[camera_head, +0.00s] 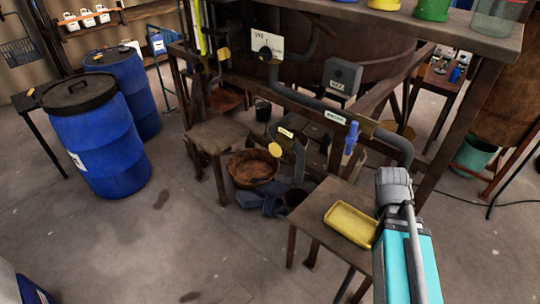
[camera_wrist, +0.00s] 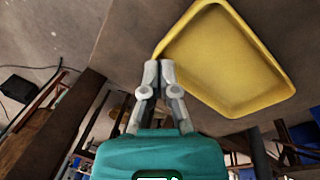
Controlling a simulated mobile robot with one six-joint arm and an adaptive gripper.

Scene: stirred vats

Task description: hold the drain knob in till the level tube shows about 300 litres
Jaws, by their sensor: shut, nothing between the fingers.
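A large brown vat (camera_head: 345,40) stands in a dark frame with grey pipes. A narrow yellow-green tube (camera_head: 201,28), apparently the level tube, stands upright at its left; its scale is too small to read. A round yellow knob (camera_head: 276,149) sits low on the pipework beside a small label (camera_head: 286,133). The label is unreadable, so I cannot tell whether this is the drain knob. In the wrist view my gripper (camera_wrist: 158,68) is shut and empty, its fingertips in front of a yellow tray's edge. In the head view my arm is at lower right, apart from the yellow knob.
The yellow tray (camera_head: 350,224) lies on a small table (camera_head: 314,213) beside my arm. A blue handle (camera_head: 351,138) and a grey box (camera_head: 342,77) are on the pipework. Blue drums (camera_head: 105,145) stand left.

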